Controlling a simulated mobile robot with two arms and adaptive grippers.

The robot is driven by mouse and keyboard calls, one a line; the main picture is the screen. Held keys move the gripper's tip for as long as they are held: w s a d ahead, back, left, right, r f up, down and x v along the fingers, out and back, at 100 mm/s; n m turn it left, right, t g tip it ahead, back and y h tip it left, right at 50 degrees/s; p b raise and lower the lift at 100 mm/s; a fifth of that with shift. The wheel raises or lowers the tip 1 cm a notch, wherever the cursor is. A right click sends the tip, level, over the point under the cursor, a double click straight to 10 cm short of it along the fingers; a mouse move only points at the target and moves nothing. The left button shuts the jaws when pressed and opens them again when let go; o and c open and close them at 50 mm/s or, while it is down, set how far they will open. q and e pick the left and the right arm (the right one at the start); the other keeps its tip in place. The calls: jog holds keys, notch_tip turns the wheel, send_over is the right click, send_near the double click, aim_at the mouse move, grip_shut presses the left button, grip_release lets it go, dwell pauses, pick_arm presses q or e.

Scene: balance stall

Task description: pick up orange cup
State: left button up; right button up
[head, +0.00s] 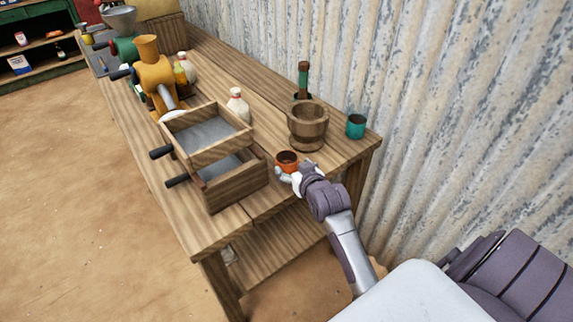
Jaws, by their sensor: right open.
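The orange cup (287,160) stands upright near the front right part of the wooden table (230,218). My right gripper (288,174) is open at the cup's near side, with its fingers low beside the cup. Part of the cup's lower side is hidden by the gripper, and I cannot tell whether the fingers touch it. My left gripper is not in the head view.
A wooden mortar (307,127) stands just behind the cup, with a green cup (355,126) to its right. Stacked wooden sieve boxes (233,184) stand close on the left. A corrugated wall (440,90) runs behind the table.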

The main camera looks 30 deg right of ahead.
aim_at(287, 161)
jog(key=x, duration=0.6)
jog(key=shift+r, duration=0.25)
jog(key=shift+c, duration=1)
jog(key=c, duration=0.8)
